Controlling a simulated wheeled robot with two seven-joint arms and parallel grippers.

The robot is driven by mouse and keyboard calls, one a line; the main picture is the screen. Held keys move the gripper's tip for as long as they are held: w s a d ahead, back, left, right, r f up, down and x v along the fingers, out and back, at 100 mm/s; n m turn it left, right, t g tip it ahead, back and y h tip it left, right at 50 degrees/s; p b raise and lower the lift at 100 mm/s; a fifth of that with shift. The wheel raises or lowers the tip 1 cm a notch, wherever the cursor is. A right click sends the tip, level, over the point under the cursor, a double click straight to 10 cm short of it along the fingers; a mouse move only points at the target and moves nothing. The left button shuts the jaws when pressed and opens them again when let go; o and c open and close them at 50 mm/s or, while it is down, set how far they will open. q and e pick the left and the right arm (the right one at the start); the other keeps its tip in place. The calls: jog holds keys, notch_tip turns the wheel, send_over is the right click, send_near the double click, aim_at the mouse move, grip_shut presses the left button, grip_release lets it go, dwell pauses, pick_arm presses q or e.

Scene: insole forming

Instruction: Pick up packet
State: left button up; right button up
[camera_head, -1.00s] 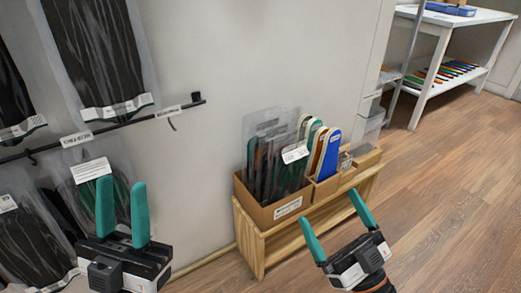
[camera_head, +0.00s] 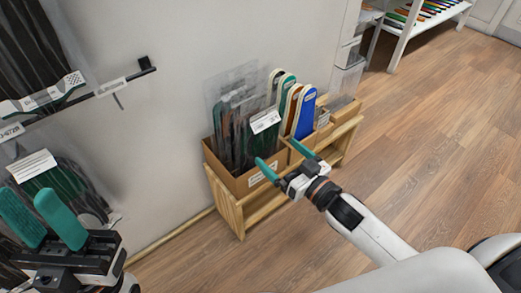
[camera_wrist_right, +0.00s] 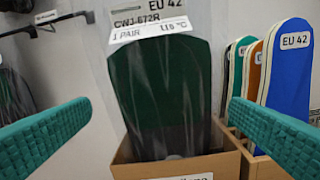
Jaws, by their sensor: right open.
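Clear packets (camera_head: 236,130) with dark green insoles stand upright in a cardboard box (camera_head: 262,179) on a low wooden stand. In the right wrist view the front packet (camera_wrist_right: 158,95) faces me, with a white label reading EU 42, 1 pair. My right gripper (camera_head: 284,158) is open in front of the box. In the right wrist view its teal fingers stand wide apart to either side of the packet, and I see no grip on it. My left gripper (camera_head: 42,212) is at the lower left, its two teal fingers apart, near the hanging packets (camera_head: 62,180).
Loose insoles in blue, orange and green (camera_head: 303,115) stand in a box right of the packets. A wall rail (camera_head: 115,85) holds hanging packets at left. The low wooden stand (camera_head: 228,202) meets the wall. The wooden floor (camera_head: 430,150) at right is clear.

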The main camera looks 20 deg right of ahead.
aim_at(266, 140)
jog(key=b+x, duration=0.1)
jog(key=x, duration=0.1)
jog(key=b+x, duration=0.1)
jog(key=x, duration=0.1)
jog(key=shift+w+d+f, duration=0.1)
jog(key=shift+w, duration=0.6)
jog(key=c, duration=1.2)
